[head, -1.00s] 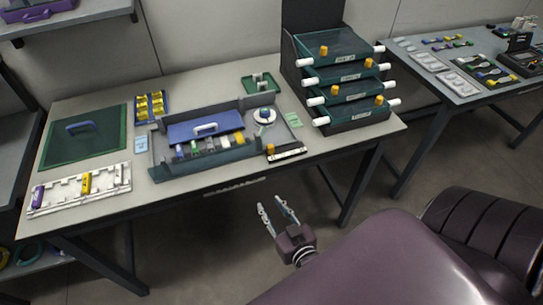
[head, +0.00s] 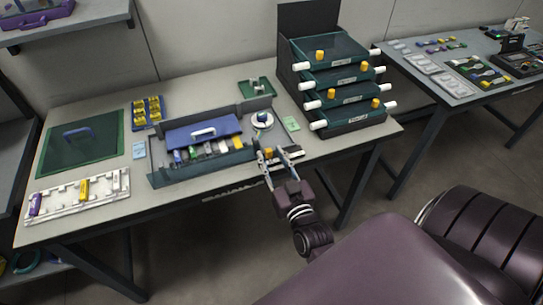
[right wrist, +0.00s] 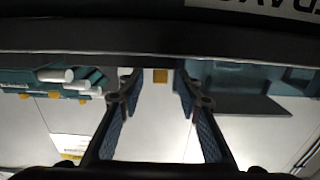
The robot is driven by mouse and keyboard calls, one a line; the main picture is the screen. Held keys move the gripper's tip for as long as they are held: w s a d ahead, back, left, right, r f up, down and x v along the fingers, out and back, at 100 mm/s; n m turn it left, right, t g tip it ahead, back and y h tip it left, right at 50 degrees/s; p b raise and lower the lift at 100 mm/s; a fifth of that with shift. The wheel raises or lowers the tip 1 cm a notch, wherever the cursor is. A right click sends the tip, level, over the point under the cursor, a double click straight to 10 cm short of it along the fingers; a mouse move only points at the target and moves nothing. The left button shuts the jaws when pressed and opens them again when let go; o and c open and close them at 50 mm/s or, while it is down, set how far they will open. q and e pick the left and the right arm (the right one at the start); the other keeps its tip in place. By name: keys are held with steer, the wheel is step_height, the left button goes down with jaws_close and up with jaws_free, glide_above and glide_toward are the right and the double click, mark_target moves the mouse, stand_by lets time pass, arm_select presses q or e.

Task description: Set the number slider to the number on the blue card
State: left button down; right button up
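The number slider (head: 290,153) is a dark strip with a pale scale at the front edge of the table, with an orange knob (head: 269,153) near its left end. My right gripper (head: 273,160) is open at the slider, its fingertips on either side of the knob in the head view. In the right wrist view, a small orange block that looks like the knob (right wrist: 160,76) shows between the spread fingers (right wrist: 158,100); contact cannot be told. The blue card (head: 139,150) lies left of the blue-lidded tray; its number is too small to read. My left gripper is out of view.
The tray (head: 163,176) with a blue lid and several coloured pieces stands left of the slider. A green card (head: 291,123) lies behind the slider. A rack of drawers (head: 345,127) with white handles and orange knobs stands at the right.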

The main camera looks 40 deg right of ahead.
steer(key=shift+w, duration=0.1)
steer(key=shift+c, duration=0.7)
jaws_close()
steer(key=shift+s+d+r+p, duration=0.1)
steer(key=shift+s+d+p, duration=0.1)
steer(key=shift+d, duration=0.4)
steer(key=shift+s+d+p, duration=0.1)
steer(key=shift+d+p, duration=0.1)
steer(key=shift+d, duration=0.75)
steer(key=shift+o, duration=0.7)
jaws_free()
steer(key=shift+a, duration=0.1)
steer(key=v, duration=1.2)
steer(key=shift+f, duration=0.25)
